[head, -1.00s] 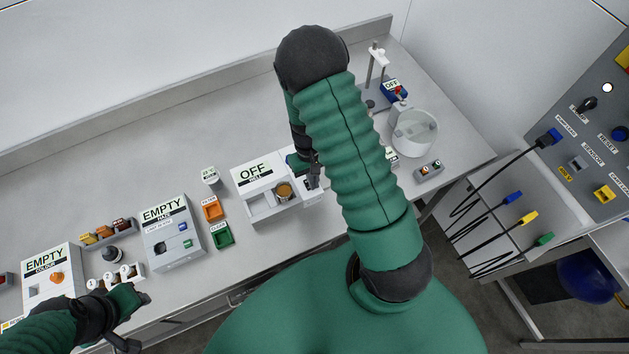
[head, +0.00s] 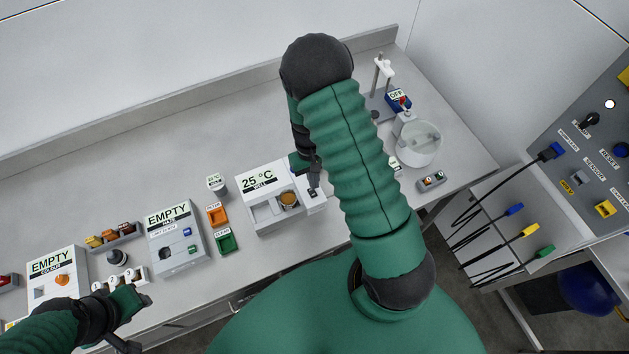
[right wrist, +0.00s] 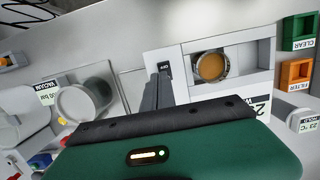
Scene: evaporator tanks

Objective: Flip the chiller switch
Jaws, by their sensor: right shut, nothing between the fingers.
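The chiller is a white box (head: 263,222) on the bench, with a display that reads 25 °C above the word WELL. A cup with amber contents (head: 289,199) sits in its well, and the well shows in the right wrist view too, with the amber cup (right wrist: 210,66). The small dark switch (right wrist: 164,67) is on a white panel beside the well. My right gripper (head: 315,182) is shut and empty, its fingertips right at the switch; I cannot tell whether they touch it. My left gripper (head: 136,318) is at the lower left, away from the chiller, its jaws unclear.
Left of the chiller are an orange FILTER tray (head: 217,217), a green CLEAR tray (head: 226,243) and a HAZE box (head: 173,240). Right of it are a round glass vessel (head: 419,143) and a stand with an OFF unit (head: 398,100). The bench behind the chiller is clear.

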